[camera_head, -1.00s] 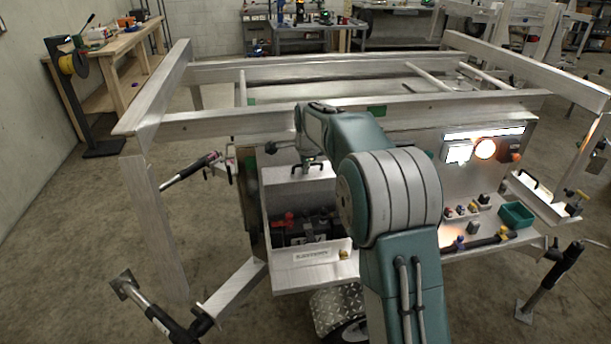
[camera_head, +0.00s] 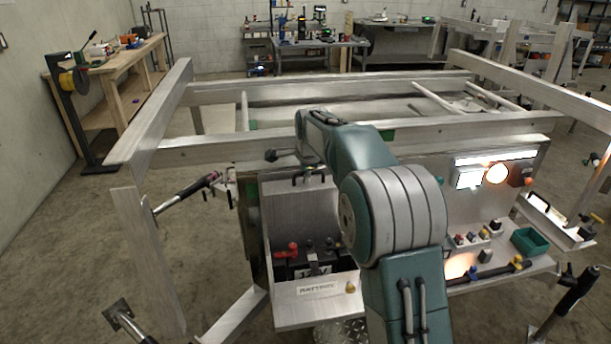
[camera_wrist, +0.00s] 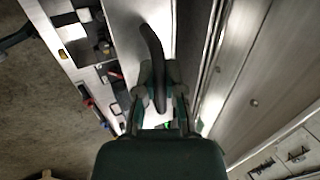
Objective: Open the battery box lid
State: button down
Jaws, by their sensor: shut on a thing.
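The battery box (camera_head: 290,310) is an open-topped metal box low on the trailer's front, with a label on its front wall. Its metal lid (camera_head: 292,215) stands raised at the back, roughly upright. A battery (camera_head: 312,262) with a red terminal cap shows inside. A black lid handle (camera_wrist: 152,50) fills the middle of the wrist view, and my gripper (camera_wrist: 160,88) is shut on it. In the head view my gripper (camera_head: 311,168) is at the lid's top edge, partly hidden by my arm.
A metal frame rail (camera_head: 230,150) runs just behind and above the lid, close to my arm. A lit panel (camera_head: 490,172) and a shelf with a green bin (camera_head: 530,241) are to the right. A jack handle (camera_head: 190,190) sticks out at left.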

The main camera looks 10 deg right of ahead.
jog(key=shift+r, duration=0.1)
jog(key=c, duration=0.7)
grip_release()
jog(key=v, duration=1.1)
jog(key=shift+s+a+r, duration=0.1)
jog(key=shift+s+r, duration=0.1)
jog(key=shift+r, duration=0.15)
jog(key=s+r+n, duration=0.2)
jog(key=s+n, duration=0.7)
jog(key=s, duration=1.2)
jog(key=s+f+n, duration=0.3)
jog(key=s, duration=0.3)
jog(key=s+f+n, duration=0.3)
jog(key=s, duration=0.2)
jog(key=s+d+f+n+t, duration=0.1)
jog(key=s+f+n, duration=0.2)
jog(key=s, duration=0.3)
jog(key=shift+s, duration=0.3)
